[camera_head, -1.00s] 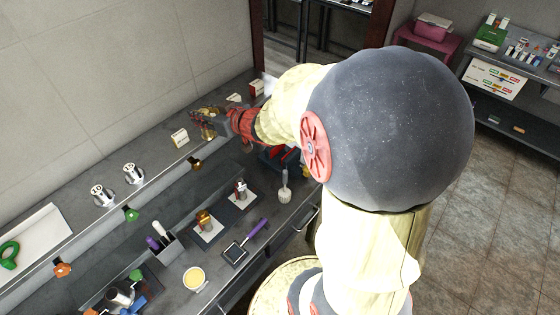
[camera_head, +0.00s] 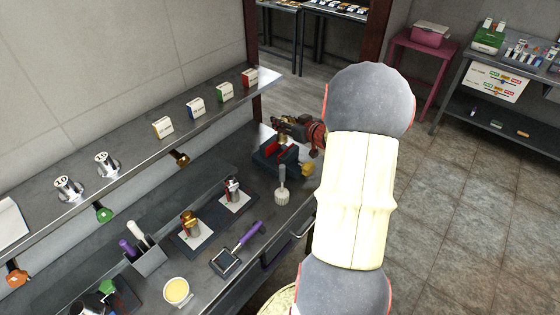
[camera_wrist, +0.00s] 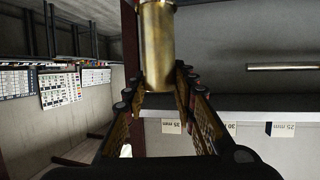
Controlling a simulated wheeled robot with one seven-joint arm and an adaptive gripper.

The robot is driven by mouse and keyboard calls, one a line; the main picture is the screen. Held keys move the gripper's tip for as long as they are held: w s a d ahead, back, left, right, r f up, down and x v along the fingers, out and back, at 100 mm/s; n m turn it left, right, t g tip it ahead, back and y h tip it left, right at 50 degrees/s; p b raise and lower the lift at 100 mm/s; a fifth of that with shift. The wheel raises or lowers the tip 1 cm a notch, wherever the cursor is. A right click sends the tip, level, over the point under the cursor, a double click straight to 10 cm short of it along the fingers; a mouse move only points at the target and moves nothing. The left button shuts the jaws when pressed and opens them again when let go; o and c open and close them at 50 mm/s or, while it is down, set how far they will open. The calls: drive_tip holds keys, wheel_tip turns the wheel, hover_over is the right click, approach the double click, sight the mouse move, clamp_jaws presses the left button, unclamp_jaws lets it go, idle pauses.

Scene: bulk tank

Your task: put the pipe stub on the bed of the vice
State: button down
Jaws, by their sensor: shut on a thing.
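The pipe stub (camera_wrist: 157,45) is a brass-coloured cylinder held between the fingers of my gripper (camera_wrist: 160,90) in the wrist view. The vice (camera_head: 268,157), dark with red jaw parts, stands at the far end of the bench in the head view. My gripper (camera_head: 284,127) is there just above the vice. A small brass-coloured bit below the fingers seems to be the stub. I cannot tell whether it touches the vice; the vice's bed is mostly hidden by the gripper and the jaws.
A white-bristled brush (camera_head: 282,190) stands close in front of the vice. A shelf (camera_head: 140,152) with several small cartons and two metal pieces runs above the bench along the wall. A purple-handled tool (camera_head: 238,247) lies nearer on the bench.

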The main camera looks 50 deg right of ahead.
sight(284, 141)
drive_tip(key=shift+w+a+r, duration=0.15)
drive_tip(key=shift+w+r, duration=0.2)
drive_tip(key=shift+r, duration=0.35)
drive_tip(key=shift+n+y, duration=0.3)
wheel_tip(284, 141, down, 10)
drive_tip(key=b, duration=0.3)
drive_tip(key=shift+r+b, duration=0.15)
drive_tip(key=shift+b, duration=0.2)
drive_tip(key=shift+f, duration=0.2)
drive_tip(key=c, duration=1.5)
unclamp_jaws()
drive_tip(key=shift+a, duration=0.1)
drive_tip(key=shift+o, duration=0.2)
